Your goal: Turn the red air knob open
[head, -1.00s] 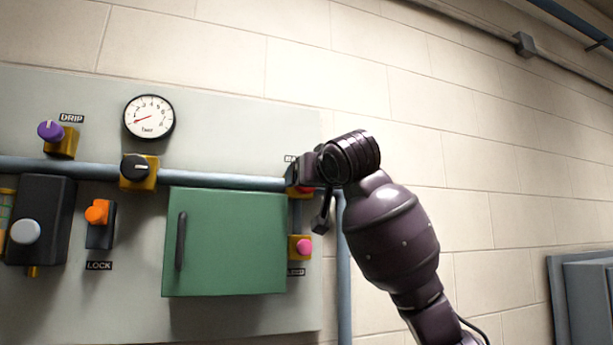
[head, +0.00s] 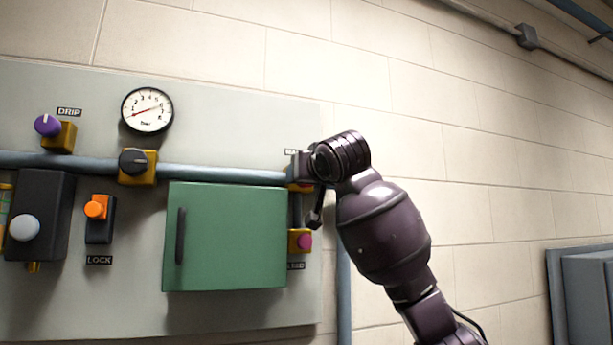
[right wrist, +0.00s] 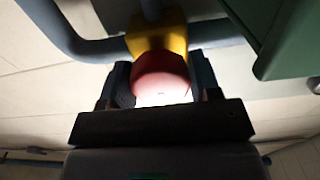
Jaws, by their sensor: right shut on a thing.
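The red knob (right wrist: 160,72) sits on a yellow valve body (right wrist: 158,32) in the right wrist view. My right gripper (right wrist: 162,82) has one dark finger on each side of the knob and is shut on it. In the head view my right gripper (head: 300,168) is at the right end of the blue-grey pipe, at the upper right corner of the green cabinet. There the gripper hides most of the knob. How far the knob is turned cannot be told. My left gripper is not in view.
The green cabinet (head: 225,237) with a dark handle is left of my right gripper. A pink knob (head: 305,242) is just below it. A round gauge (head: 147,110), black knob (head: 133,161), purple knob (head: 47,125) and orange knob (head: 96,207) are further left. Bare wall lies right.

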